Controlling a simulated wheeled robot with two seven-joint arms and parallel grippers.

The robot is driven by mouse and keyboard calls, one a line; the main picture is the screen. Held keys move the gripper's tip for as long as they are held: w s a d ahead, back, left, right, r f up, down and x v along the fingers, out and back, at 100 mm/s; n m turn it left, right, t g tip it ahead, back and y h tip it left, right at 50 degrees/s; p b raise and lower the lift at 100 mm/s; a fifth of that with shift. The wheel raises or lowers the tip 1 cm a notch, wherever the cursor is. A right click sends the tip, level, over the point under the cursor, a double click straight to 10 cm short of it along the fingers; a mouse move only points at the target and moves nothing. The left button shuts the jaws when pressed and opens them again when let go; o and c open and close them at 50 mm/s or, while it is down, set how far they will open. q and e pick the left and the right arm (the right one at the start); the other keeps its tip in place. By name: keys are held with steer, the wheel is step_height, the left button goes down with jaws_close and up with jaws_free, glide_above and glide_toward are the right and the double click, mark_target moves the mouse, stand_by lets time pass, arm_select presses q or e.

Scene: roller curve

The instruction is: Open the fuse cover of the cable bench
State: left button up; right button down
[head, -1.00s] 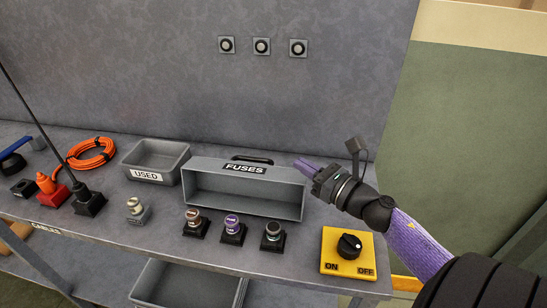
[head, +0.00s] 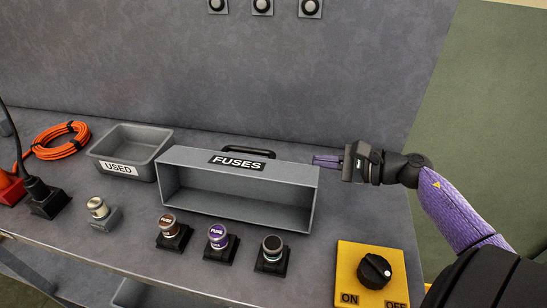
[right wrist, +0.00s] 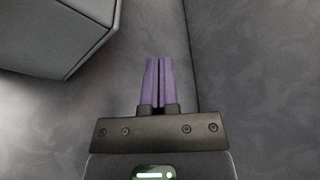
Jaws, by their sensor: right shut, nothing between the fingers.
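The grey FUSES box (head: 190,158) stands on the bench with its front side open and its inside empty. A black handle (head: 249,151) lies along its back top edge. The top panel carries the FUSES label (head: 238,162). My right gripper (head: 318,160) is shut and empty, its purple fingers pointing left beside the box's back right corner. In the right wrist view the closed fingers (right wrist: 158,64) lie to the right of the grey box (right wrist: 55,30), with a gap between. The handle does not show in that view. My left gripper is not in view.
Fuses on black bases (head: 218,243) stand in front of the box. A yellow ON/OFF switch (head: 350,258) is at the right front. A USED tray (head: 118,168), a lone fuse (head: 98,208) and an orange cable (head: 60,140) lie left. A grey wall (head: 180,70) rises behind.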

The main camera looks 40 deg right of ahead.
mark_target(274, 154)
steer(key=b+x, duration=0.1)
steer(key=x, duration=0.9)
steer(key=shift+w+a, duration=0.1)
steer(key=shift+w, duration=0.25)
steer(key=shift+a+r+p, duration=0.4)
steer(key=shift+a+r, duration=0.1)
steer(key=shift+r, duration=0.1)
steer(key=shift+s+a+r, duration=0.15)
steer(key=shift+s, duration=0.1)
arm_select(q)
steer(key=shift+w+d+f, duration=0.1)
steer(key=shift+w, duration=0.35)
